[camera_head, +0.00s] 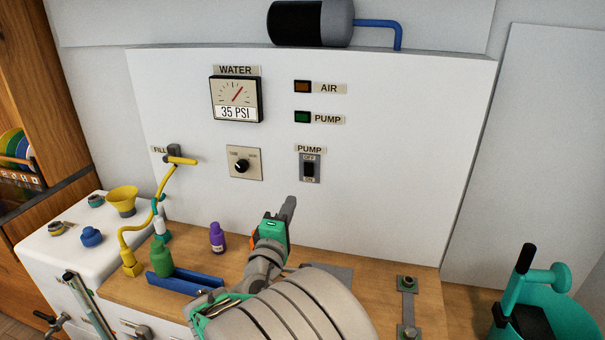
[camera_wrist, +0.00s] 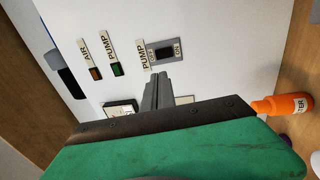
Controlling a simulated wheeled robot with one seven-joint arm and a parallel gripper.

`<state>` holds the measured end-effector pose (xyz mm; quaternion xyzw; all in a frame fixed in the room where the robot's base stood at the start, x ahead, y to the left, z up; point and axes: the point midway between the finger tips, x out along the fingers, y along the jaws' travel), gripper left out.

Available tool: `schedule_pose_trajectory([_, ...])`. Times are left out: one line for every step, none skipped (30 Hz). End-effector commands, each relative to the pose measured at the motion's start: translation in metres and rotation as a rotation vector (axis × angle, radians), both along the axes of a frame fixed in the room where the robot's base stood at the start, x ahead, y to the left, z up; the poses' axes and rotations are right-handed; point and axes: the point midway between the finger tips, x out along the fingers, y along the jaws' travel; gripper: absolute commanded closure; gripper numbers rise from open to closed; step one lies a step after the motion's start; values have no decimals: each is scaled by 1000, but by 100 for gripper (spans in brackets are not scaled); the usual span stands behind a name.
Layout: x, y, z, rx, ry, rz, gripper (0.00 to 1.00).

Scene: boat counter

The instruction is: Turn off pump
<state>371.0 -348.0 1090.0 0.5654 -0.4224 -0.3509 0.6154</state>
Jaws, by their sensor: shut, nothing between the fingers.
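The pump switch (camera_head: 309,169) is a dark rocker in a grey plate on the white panel, with OFF marked above it and ON below. It also shows in the wrist view (camera_wrist: 165,52), turned sideways, just beyond my fingertips. I cannot tell which way the rocker is tipped. My gripper (camera_head: 290,202) is shut and empty, just below and left of the switch in the head view. In the wrist view my closed fingers (camera_wrist: 157,82) point toward the panel and look apart from the switch. The green PUMP lamp (camera_head: 302,117) is above the switch.
The water gauge (camera_head: 235,99) reads 35 PSI. A black knob (camera_head: 241,165) is left of the switch. A yellow fill valve (camera_head: 180,160), a green bottle (camera_head: 161,259) and a purple bottle (camera_head: 217,238) are further left. The panel around the switch is clear.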

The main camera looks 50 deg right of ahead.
Motion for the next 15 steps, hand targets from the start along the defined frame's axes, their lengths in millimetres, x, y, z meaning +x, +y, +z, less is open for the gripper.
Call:
schedule_pose_trajectory([1, -5, 2, 1, 0, -3, 100])
schedule_pose_trajectory([2, -8, 3, 1, 0, -5, 100])
schedule_pose_trajectory([4, -14, 4, 1, 0, -6, 100])
schedule_pose_trajectory([6, -20, 5, 3, -1, -7, 100])
schedule_pose_trajectory([7, -25, 6, 1, -2, -8, 100])
schedule_pose_trajectory([11, -33, 7, 2, 0, -9, 100])
schedule_pose_trajectory([14, -39, 8, 3, -1, -8, 100])
schedule_pose_trajectory([15, -46, 9, 2, -2, -10, 100])
schedule_pose_trajectory([20, -54, 10, 3, -1, -9, 100])
schedule_pose_trajectory([22, -60, 11, 4, -1, -9, 100])
schedule_pose_trajectory([24, -66, 12, 3, -1, -10, 100])
schedule_pose_trajectory([28, -74, 13, 2, -2, -9, 100])
schedule_pose_trajectory([31, -80, 14, 3, -1, -9, 100])
schedule_pose_trajectory([33, -86, 15, 3, -2, -9, 100])
schedule_pose_trajectory([36, -94, 15, 2, -2, -9, 100])
